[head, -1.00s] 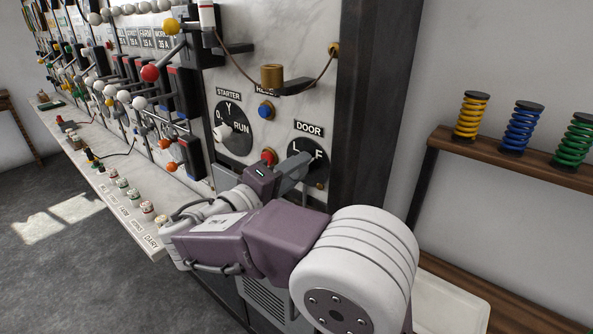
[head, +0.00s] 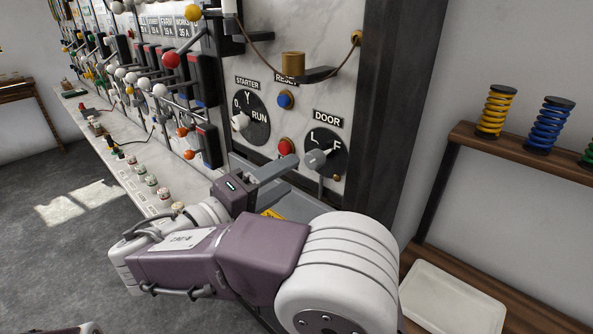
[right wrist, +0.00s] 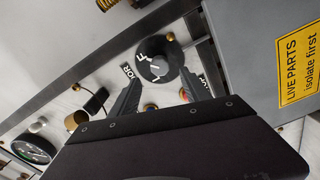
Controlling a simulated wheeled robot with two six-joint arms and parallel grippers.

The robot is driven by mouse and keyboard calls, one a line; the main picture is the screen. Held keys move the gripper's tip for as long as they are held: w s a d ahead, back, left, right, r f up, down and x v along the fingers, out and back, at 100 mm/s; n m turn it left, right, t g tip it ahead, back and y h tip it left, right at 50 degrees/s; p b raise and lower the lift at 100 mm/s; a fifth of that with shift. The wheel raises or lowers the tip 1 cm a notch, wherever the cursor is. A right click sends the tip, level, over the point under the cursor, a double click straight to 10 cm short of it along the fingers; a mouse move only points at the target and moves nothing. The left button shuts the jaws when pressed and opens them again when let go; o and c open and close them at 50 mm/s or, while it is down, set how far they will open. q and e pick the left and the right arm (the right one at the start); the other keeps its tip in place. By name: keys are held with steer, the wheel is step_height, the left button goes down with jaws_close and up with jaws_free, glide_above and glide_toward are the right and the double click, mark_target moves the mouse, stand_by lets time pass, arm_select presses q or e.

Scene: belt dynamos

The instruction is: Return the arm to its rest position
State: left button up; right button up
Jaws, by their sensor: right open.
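My right gripper (head: 276,172) is open and empty. It is just in front of the panel, to the left of the DOOR knob (head: 316,160) and apart from it. In the right wrist view the knob (right wrist: 158,66) shows beyond the two spread fingers (right wrist: 162,82). My right arm is stretched out toward the panel, with its purple and white links across the lower middle of the head view. My left gripper is not seen.
The marble panel (head: 330,97) carries a STARTER dial (head: 258,125), a blue button (head: 285,100) and a red button (head: 286,147). A grey surface with a yellow LIVE PARTS label (right wrist: 298,58) is close to the right gripper. Coloured coils (head: 497,110) stand on a shelf; a pale tray (head: 450,300) is below.

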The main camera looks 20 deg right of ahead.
stand_by(0.4)
steer(key=s+d+f+n+g+y+p, duration=0.1)
steer(key=s+d+f+g+y, duration=0.15)
steer(key=f, duration=0.45)
steer(key=s+d+f+n+g+y+p, duration=0.1)
steer(key=s+d+f+g+y+p, duration=0.1)
steer(key=f+y, duration=0.35)
steer(key=s+d+f+n+g+y+p, duration=0.1)
steer(key=s+d+f+g, duration=0.1)
steer(key=f, duration=0.7)
steer(key=s+a+f+m+y+p, duration=0.2)
steer(key=a+f+m+y, duration=0.2)
steer(key=f+y, duration=0.3)
steer(key=shift+s+a+m+t+y, duration=0.3)
steer(key=shift+s+a+t+y, duration=0.1)
steer(key=shift+a, duration=0.5)
